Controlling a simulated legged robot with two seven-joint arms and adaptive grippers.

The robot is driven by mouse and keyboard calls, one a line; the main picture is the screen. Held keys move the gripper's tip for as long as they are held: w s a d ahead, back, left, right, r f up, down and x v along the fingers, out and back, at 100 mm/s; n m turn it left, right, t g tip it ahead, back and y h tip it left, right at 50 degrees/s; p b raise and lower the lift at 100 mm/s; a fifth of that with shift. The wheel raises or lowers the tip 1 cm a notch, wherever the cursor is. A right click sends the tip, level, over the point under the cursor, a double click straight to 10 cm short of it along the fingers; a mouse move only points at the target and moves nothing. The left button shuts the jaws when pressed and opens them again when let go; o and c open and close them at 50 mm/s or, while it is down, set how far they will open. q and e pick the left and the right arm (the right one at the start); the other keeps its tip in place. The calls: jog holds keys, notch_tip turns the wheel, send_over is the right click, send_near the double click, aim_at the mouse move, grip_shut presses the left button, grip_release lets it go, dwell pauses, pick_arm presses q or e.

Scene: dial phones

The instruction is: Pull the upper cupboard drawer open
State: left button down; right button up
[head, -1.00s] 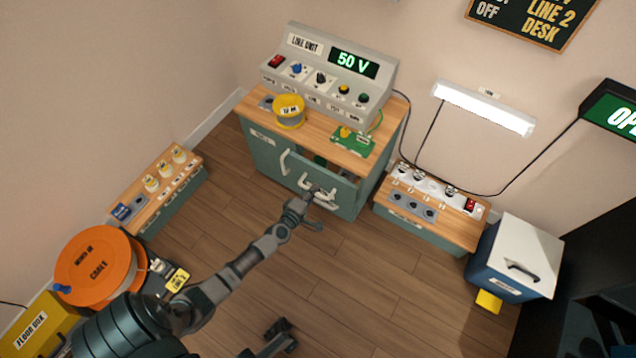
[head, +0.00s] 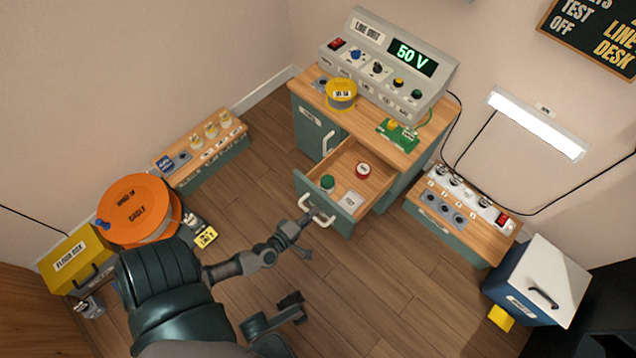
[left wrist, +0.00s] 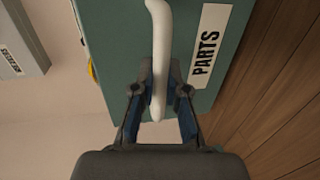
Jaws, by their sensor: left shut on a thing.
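The teal cupboard (head: 312,133) stands against the back wall with a wooden top. Its upper drawer (head: 352,205) is pulled well out. My left gripper (head: 300,232) is at the drawer front. In the left wrist view, the gripper (left wrist: 160,100) has its fingers closed around the white handle (left wrist: 161,50), beside the "PARTS" label (left wrist: 207,45). My right gripper (head: 291,304) seems to show low in the head view; its jaws are unclear.
The line unit (head: 395,60) and a yellow spool (head: 341,94) stand on the cupboard top. A low socket bench (head: 462,218) and a blue-white box (head: 540,280) are at right. An orange cable drum (head: 135,208) is at left.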

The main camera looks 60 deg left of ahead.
pick_arm(q)
jog(key=shift+s+a+f, duration=0.15)
jog(key=shift+s+a, duration=0.15)
jog(key=shift+a, duration=0.1)
jog(key=c, duration=1.2)
grip_release()
jog(key=shift+c, duration=0.2)
jog(key=shift+o, duration=0.3)
jog(key=shift+w, duration=0.1)
jog(key=v, duration=1.2)
jog(key=shift+f, duration=0.15)
